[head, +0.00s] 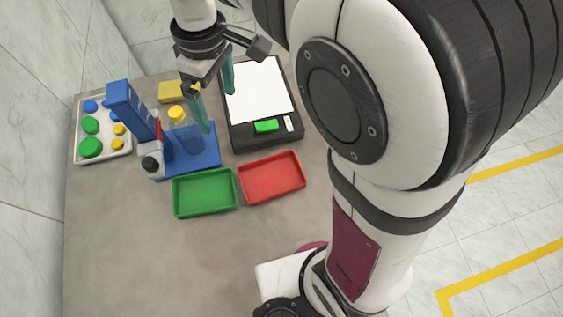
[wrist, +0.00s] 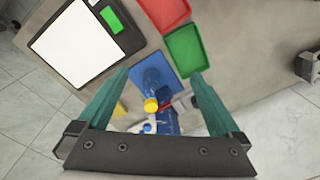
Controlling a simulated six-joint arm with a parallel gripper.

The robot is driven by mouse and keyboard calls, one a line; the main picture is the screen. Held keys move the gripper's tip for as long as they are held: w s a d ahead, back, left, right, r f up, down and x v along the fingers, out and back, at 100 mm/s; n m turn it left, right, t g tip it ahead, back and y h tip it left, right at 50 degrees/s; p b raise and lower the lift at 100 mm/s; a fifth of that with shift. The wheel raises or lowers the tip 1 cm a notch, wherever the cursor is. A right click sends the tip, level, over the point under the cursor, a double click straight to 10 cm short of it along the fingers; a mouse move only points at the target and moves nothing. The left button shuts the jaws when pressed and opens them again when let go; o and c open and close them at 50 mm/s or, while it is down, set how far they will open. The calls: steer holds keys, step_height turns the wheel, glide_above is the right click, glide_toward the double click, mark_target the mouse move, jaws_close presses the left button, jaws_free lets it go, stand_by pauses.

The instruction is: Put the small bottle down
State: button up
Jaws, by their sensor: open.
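The small bottle (head: 187,138) is clear with a yellow cap (head: 177,113). It stands upright on the blue base (head: 205,160) of the cap feeder (head: 131,108). My gripper (head: 206,112) is open, with its teal fingers spread above and behind the bottle in the head view. One finger partly overlaps the bottle's right side there. In the wrist view the bottle (wrist: 152,84) and its yellow cap (wrist: 151,105) show between the open fingers (wrist: 158,75), with clear room on both sides. I see no contact with it.
A scale (head: 235,138) with a white plate stands right of the feeder. A green tray (head: 205,212) and a red tray (head: 272,196) lie in front. A tray of caps (head: 80,150) is at left. A yellow block (head: 171,92) lies behind. The table's front left is clear.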

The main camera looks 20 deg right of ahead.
steer(key=s+d+f+m, duration=0.1)
steer(key=s+d+m, duration=0.3)
steer(key=s+m, duration=0.4)
steer(key=s+d+f+m+y, duration=0.1)
steer(key=s+d+m, duration=0.3)
steer(key=s+m, duration=0.4)
steer(key=s, duration=0.3)
steer(key=shift+s, duration=0.2)
